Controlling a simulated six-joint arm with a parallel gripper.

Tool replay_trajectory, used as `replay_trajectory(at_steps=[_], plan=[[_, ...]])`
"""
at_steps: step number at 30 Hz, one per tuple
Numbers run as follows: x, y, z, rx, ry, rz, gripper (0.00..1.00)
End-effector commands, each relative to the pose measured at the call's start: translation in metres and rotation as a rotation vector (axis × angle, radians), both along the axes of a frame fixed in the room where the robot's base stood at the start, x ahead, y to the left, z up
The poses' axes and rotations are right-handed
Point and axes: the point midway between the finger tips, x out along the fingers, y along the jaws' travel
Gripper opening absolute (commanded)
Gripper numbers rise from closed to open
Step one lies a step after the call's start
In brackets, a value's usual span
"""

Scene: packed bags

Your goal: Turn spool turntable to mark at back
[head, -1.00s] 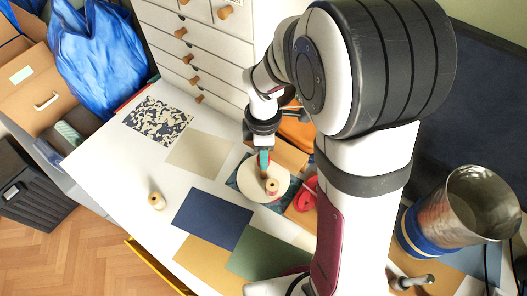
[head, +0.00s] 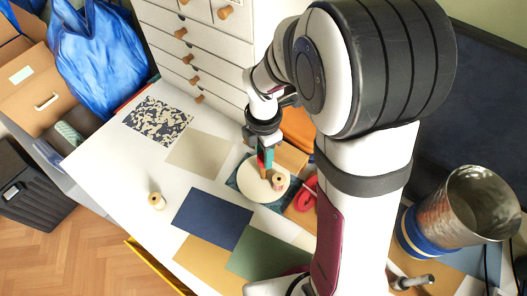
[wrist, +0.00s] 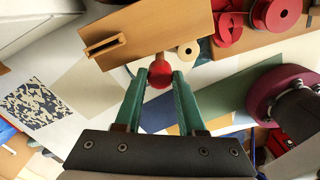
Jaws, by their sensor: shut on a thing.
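The spool turntable (head: 256,191) is a round cream disc lying on a dark blue patterned sheet. A wooden spool (head: 279,182) stands upright near its right edge; the wrist view also shows a pale spool (wrist: 187,50) beyond the fingers. My gripper (head: 265,160) reaches down over the disc from behind. Its green fingers are shut on a red ball knob (wrist: 160,74), with a wooden peg (head: 262,172) showing below them in the head view. Part of the disc is hidden by the fingers and spool. I cannot make out the mark at the back.
White drawers (head: 205,50) rise behind. Flat coloured sheets lie in front and left.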

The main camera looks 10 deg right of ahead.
Motion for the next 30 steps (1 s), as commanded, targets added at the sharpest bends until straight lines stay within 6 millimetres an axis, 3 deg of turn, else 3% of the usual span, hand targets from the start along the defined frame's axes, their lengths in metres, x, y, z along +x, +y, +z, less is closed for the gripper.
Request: replay_trajectory(at_steps=[30], plan=[[0.0002, 0.0008, 0.0010, 0.002, -0.001, 0.505, 0.00]])
